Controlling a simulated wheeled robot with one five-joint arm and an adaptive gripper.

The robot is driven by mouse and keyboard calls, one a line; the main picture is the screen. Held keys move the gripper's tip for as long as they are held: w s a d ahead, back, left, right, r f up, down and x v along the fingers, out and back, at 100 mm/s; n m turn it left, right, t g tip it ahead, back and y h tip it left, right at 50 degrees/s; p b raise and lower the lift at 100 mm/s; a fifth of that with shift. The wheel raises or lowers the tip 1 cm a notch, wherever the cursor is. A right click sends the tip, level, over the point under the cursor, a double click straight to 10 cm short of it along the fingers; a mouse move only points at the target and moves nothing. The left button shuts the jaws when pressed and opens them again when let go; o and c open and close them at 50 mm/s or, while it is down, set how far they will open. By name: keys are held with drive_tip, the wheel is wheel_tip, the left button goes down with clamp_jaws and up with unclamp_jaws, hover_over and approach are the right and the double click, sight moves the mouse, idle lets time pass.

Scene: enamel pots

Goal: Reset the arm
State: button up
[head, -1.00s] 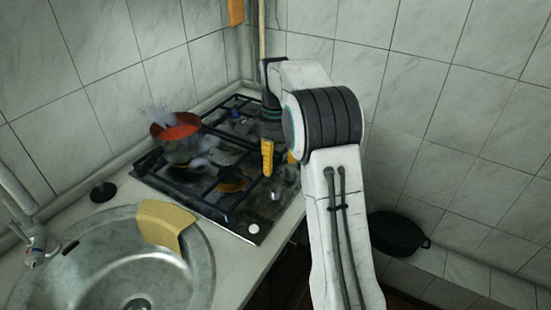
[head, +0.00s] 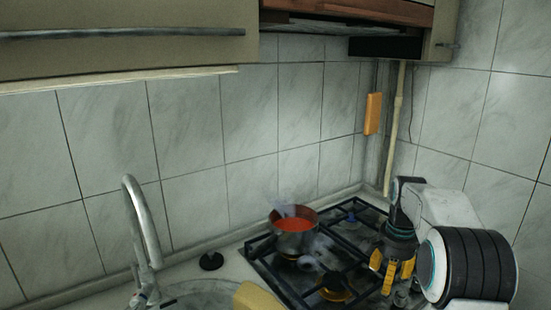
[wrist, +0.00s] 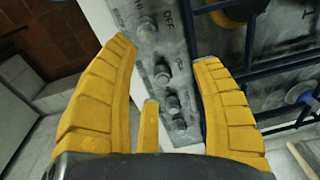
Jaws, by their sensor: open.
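My gripper (head: 391,273) has yellow fingers and hangs over the right front part of the gas stove (head: 318,290) in the head view. In the wrist view my gripper (wrist: 165,75) is open, with nothing between its fingers. Beyond and between the fingers are the stove's control knobs (wrist: 162,76) on a worn metal panel. I cannot tell how far the fingertips are from the panel.
A steaming pot (head: 294,238) with red contents stands on the stove's back left. A sink with a faucet (head: 144,235) and a yellow cloth (head: 257,301) are at left. An upper cabinet (head: 130,35) and a hood (head: 350,28) are overhead. Tiled walls close the corner.

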drive_tip(key=s+f+n, duration=0.1)
drive_tip(key=f, duration=0.1)
drive_tip(key=s+f+n, duration=0.2)
drive_tip(key=s+a+f+n+g, duration=0.1)
drive_tip(key=f, duration=0.1)
drive_tip(key=shift+s+n, duration=0.15)
drive_tip(key=shift+n, duration=0.25)
drive_tip(key=s, duration=0.1)
drive_tip(key=s+a+n, duration=0.1)
drive_tip(key=s, duration=0.1)
drive_tip(key=s+f+n, duration=0.1)
drive_tip(key=s, duration=0.1)
drive_tip(key=shift+a+g, duration=0.15)
drive_tip(key=shift+g, duration=0.25)
drive_tip(key=s+a+r+n+t, duration=0.1)
drive_tip(key=s+a+r, duration=0.2)
drive_tip(key=s, duration=0.3)
drive_tip(key=s+a+r+n+t, duration=0.2)
drive_tip(key=s+r, duration=0.1)
drive_tip(key=s, duration=0.4)
drive_tip(key=s+a+r+n+t, duration=0.1)
drive_tip(key=s+a+r, duration=0.2)
drive_tip(key=s, duration=0.4)
drive_tip(key=shift+s+a+r+n, duration=0.25)
drive_tip(key=shift+a+r+n, duration=0.05)
drive_tip(key=shift+r, duration=0.15)
